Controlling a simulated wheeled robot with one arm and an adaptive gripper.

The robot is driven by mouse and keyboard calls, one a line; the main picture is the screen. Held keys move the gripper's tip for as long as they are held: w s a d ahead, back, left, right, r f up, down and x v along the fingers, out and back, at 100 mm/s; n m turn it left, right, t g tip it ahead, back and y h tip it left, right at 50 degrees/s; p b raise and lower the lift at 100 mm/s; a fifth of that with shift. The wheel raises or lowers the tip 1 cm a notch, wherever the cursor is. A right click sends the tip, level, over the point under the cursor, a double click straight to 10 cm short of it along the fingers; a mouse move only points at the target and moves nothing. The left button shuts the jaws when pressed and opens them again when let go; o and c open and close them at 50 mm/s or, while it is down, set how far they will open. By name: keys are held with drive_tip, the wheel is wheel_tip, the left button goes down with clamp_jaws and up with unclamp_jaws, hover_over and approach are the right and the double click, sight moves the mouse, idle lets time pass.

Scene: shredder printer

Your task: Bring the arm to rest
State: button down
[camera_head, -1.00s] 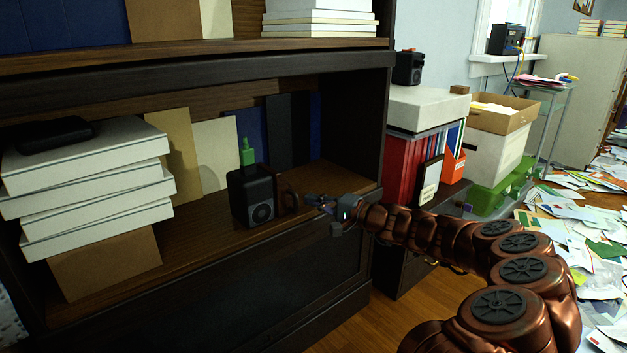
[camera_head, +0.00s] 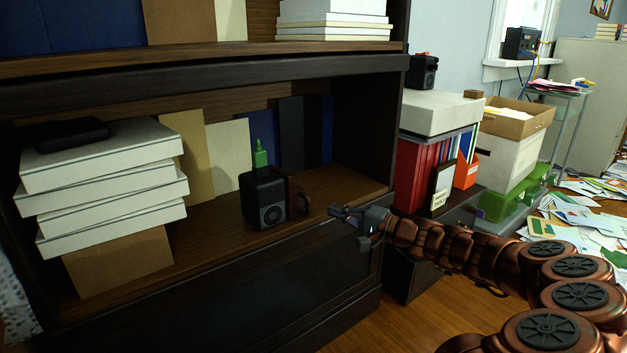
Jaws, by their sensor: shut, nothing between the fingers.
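My gripper (camera_head: 336,212) is at the end of my copper-coloured arm, in front of the dark wooden shelf unit, near the right end of the middle shelf. It is shut with nothing held. To its left on the shelf stands a black box-shaped device (camera_head: 265,200) with a round front, and a small green object (camera_head: 259,155) shows at its top. My arm reaches in from the lower right.
A stack of white boxes (camera_head: 105,185) fills the shelf's left. Right of the unit are red binders (camera_head: 418,172), an open carton (camera_head: 510,117) and green bins (camera_head: 512,202). Papers (camera_head: 575,212) litter the floor at right.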

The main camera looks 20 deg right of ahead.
drive_tip(key=s+a+r+n+g+y+p, duration=0.2)
drive_tip(key=a+r+n+g+p, duration=0.1)
drive_tip(key=a+r+p, duration=0.3)
drive_tip(key=s+a+r+n+g+y+p, duration=0.1)
drive_tip(key=s+a+r+n+g+p, duration=0.1)
drive_tip(key=a+r+p, duration=0.4)
drive_tip(key=s+a+r+n+g+h+p, duration=0.1)
drive_tip(key=s+a+r+n+g+p, duration=0.25)
drive_tip(key=s+a+r+p, duration=0.35)
drive_tip(key=s+a+r+n+g+p, duration=0.2)
drive_tip(key=s+a+r+g+p, duration=0.3)
drive_tip(key=a, duration=0.4)
drive_tip(key=s+r+n+g+h+p, duration=0.2)
drive_tip(key=s+r+h+p, duration=0.4)
drive_tip(key=s+p, duration=0.65)
drive_tip(key=s+d+r+m+g+h+p, duration=0.1)
drive_tip(key=s+d+r+h+p, duration=0.4)
drive_tip(key=s+d+r+p, duration=0.5)
drive_tip(key=s+r+p, duration=0.1)
drive_tip(key=s+p, duration=0.1)
drive_tip(key=p, duration=0.1)
drive_tip(key=shift+s+d+h+p, duration=0.15)
drive_tip(key=shift+s+h+p, duration=0.15)
drive_tip(key=shift+h, duration=0.1)
